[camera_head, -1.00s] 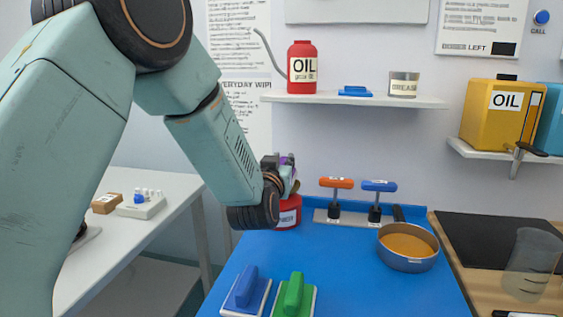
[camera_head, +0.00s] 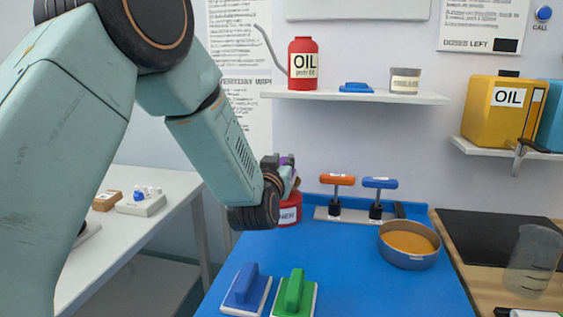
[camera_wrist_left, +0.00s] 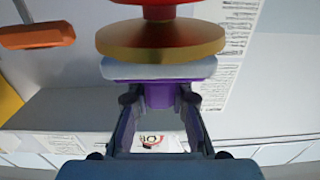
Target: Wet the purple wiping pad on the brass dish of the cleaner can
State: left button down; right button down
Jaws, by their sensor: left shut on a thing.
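The purple wiping pad (camera_wrist_left: 158,70) has a pale grey sole and a purple handle. In the left wrist view its sole lies right against or just short of the brass dish (camera_wrist_left: 160,38); I cannot tell whether they touch. The red cleaner can (camera_head: 289,210) stands at the back left of the blue mat, partly hidden by my left arm. My left gripper (camera_head: 287,170) is over the can, shut on the pad's handle, which also shows purple in the head view. In the wrist view the gripper (camera_wrist_left: 158,98) has one finger on each side of the handle. My right gripper is not in view.
A blue pad (camera_head: 246,291) and a green pad (camera_head: 295,294) lie at the front of the blue mat (camera_head: 345,270). An orange-handled tool (camera_head: 337,180) and a blue-handled tool (camera_head: 380,183) stand right of the can. A pan (camera_head: 409,244) sits at right.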

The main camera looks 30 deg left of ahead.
pick_arm(q)
jog(key=shift+s+f+b, duration=0.1)
jog(key=shift+f+b, duration=0.3)
jog(key=shift+f, duration=0.35)
dwell(0.9)
jog(key=shift+a+r+p, duration=0.1)
jog(key=shift+r+p, duration=2.9)
jog(key=shift+r, duration=0.7)
